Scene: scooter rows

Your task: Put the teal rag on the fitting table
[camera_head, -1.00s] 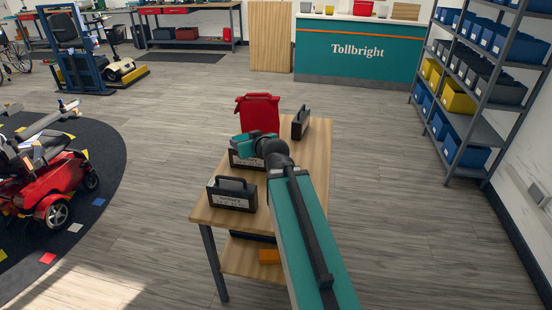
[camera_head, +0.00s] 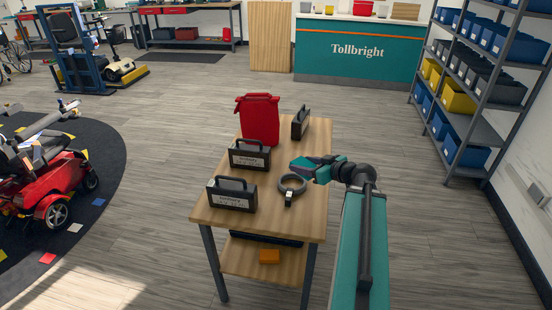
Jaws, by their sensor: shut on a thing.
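My gripper (camera_head: 312,168) is over the right part of a two-level wooden table (camera_head: 275,222), just behind a dark ring-shaped item. It is shut on a small teal and purple-tinged thing (camera_head: 301,164), which looks like the teal rag. My teal gripper parts make its outline hard to tell. The held thing appears above the tabletop; I cannot tell whether it touches. No sign shows whether this table is the fitting table.
On the tabletop are a red jerrycan (camera_head: 258,118), black cases (camera_head: 232,194), (camera_head: 249,155), (camera_head: 300,122) and the dark ring-shaped item (camera_head: 292,187). A red scooter (camera_head: 62,185) stands left; shelving (camera_head: 475,130) stands right.

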